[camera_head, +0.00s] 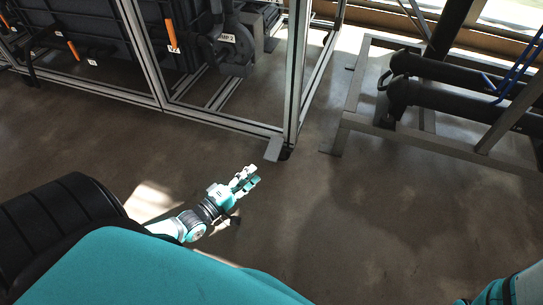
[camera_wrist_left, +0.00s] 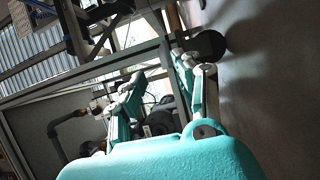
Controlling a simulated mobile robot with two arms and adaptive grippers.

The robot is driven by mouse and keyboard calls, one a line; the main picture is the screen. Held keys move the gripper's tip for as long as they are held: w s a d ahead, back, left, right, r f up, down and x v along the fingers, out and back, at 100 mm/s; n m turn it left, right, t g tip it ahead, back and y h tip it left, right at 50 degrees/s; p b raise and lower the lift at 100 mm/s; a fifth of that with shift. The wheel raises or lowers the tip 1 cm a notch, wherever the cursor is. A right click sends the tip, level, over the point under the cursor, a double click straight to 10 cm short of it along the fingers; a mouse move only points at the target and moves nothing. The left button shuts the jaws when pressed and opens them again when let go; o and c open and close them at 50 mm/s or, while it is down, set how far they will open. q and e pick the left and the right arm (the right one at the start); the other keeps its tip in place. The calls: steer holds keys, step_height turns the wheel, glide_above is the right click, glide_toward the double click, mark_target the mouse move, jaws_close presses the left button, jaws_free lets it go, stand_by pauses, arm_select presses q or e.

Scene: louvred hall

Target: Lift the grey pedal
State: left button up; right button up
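A small flat grey plate (camera_head: 273,149) sticks out low at the near corner foot of the metal frame in the head view. It looks like the grey pedal, but I cannot be sure. My left gripper (camera_head: 248,178) is below and left of it in the picture, apart from it, with its fingers pointing up and right. In the left wrist view the two teal fingers of this gripper (camera_wrist_left: 158,72) stand apart with nothing visible held between them. I cannot make out the pedal in that view. My right gripper is not in view.
The aluminium frame (camera_head: 291,90) encloses dark machinery and a pump (camera_head: 236,48) at the back left. A metal stand (camera_head: 345,120) with black cylinders (camera_head: 455,98) is at the right. The floor (camera_head: 370,215) between and in front of them is clear.

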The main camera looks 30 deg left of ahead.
mark_target(270, 156)
arm_select(q)
steer(key=b+x, duration=0.1)
steer(key=x, duration=0.1)
steer(key=b+x, duration=0.1)
steer(key=x, duration=0.2)
steer(key=f+b+x, duration=0.1)
steer(key=x, duration=0.2)
steer(key=shift+w+a+f, duration=0.1)
steer(key=shift+w+a, duration=0.05)
steer(key=shift+a, duration=0.25)
steer(key=shift+x, duration=0.8)
steer(key=shift+c, duration=0.2)
jaws_close()
